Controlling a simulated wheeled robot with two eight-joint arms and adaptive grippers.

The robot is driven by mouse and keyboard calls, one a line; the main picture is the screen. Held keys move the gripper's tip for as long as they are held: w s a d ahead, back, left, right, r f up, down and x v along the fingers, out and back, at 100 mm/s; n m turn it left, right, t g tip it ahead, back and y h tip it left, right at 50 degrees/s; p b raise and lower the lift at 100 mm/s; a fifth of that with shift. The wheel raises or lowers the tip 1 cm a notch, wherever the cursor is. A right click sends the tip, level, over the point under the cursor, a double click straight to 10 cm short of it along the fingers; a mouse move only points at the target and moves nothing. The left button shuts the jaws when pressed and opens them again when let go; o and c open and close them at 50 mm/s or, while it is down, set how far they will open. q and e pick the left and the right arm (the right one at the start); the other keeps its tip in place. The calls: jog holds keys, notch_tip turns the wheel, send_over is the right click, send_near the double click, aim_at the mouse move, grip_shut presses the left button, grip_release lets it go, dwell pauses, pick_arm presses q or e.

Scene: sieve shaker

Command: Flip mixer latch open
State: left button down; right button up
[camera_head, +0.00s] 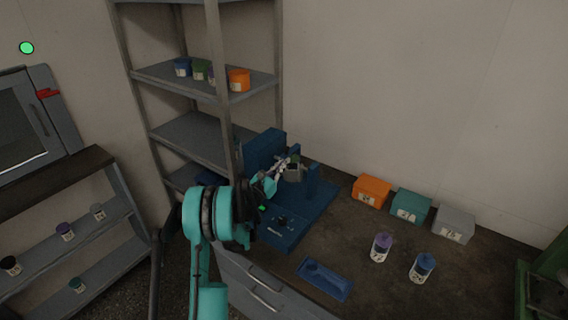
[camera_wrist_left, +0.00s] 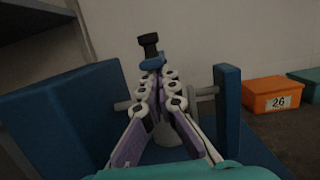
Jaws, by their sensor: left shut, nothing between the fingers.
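The blue mixer (camera_head: 290,228) stands on the bench at its left end, with two upright blue plates and a grey holder (camera_head: 293,173) between them. In the left wrist view the tall blue plate (camera_wrist_left: 62,120) is on the left and the narrow plate (camera_wrist_left: 228,110) on the right. A black-topped part with a blue collar (camera_wrist_left: 150,48), which may be the latch, stands up just beyond my fingertips. My left gripper (camera_head: 281,167) is shut and empty at the holder; its fingers (camera_wrist_left: 160,78) converge in front of that part. I cannot tell whether they touch it. The fingers hide much of the holder.
Orange (camera_head: 371,191), teal (camera_head: 411,205) and grey (camera_head: 454,223) boxes line the bench's back. A metal shelf (camera_head: 190,130) rises behind the mixer. The bench middle has free room.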

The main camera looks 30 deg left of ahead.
aim_at(287, 149)
pick_arm(q)
jog(key=shift+r+g+p, duration=0.3)
jog(key=shift+r+p, duration=0.05)
jog(key=shift+s+r+g+p, duration=0.1)
jog(key=shift+r+g+p, duration=0.4)
jog(key=shift+r+p, duration=0.25)
jog(key=r+g+p, duration=0.1)
jog(key=p, duration=0.1)
jog(key=r+g+p, duration=0.3)
jog(key=g+p, duration=0.1)
jog(key=p, duration=0.1)
jog(key=shift+w+r, duration=0.35)
jog(key=shift+w+r+g+y+p, duration=0.2)
jog(key=shift+r+g+y+p, duration=0.15)
jog(key=shift+g, duration=0.15)
jog(key=shift+w+d+r+p, duration=0.1)
jog(key=shift+w+r+p, duration=0.25)
jog(key=shift+w+r, duration=0.95)
jog(key=shift+w, duration=0.05)
jog(key=w, duration=0.1)
jog(key=w+r, duration=0.1)
jog(key=w+r+p, duration=0.1)
jog(key=shift+w+d, duration=0.2)
jog(key=shift+w, duration=0.1)
jog(key=shift+w+d+r, duration=0.1)
jog(key=shift+w+r, duration=0.1)
jog(key=shift+w, duration=0.5)
jog(key=shift+w+r, duration=0.15)
jog(key=shift+w, duration=0.55)
jog(key=shift+w, duration=0.2)
